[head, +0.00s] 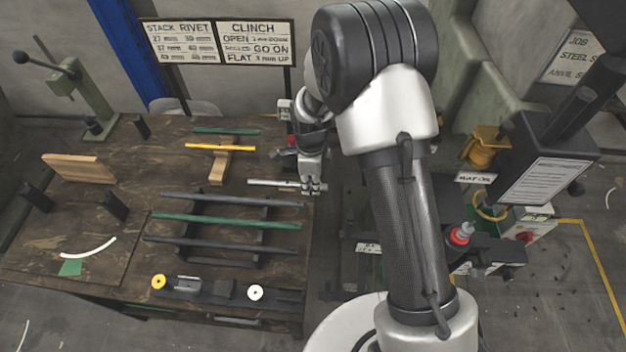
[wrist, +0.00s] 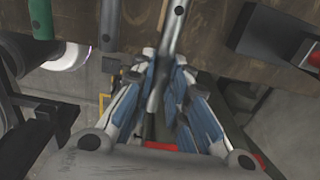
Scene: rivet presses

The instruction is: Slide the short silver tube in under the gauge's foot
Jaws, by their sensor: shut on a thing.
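The short silver tube (head: 272,183) lies level near the bench's right edge and points left in the head view. My gripper (head: 311,186) is shut on its right end. In the wrist view the tube (wrist: 174,30) runs up from between my gripper's blue-padded fingers (wrist: 170,75), its far end over the brown bench top. I cannot pick out the gauge or its foot for certain. A dark block (wrist: 270,38) with a red part beside it sits to the right of the tube in the wrist view, apart from it.
A black rack (head: 262,242) holds several long tubes nearer me. A yellow tube (head: 205,147) lies across a wooden block (head: 218,173), with a green tube (head: 228,131) behind. A dark strip (head: 205,290) with rings lies along the front. A lever press (head: 90,100) stands back left.

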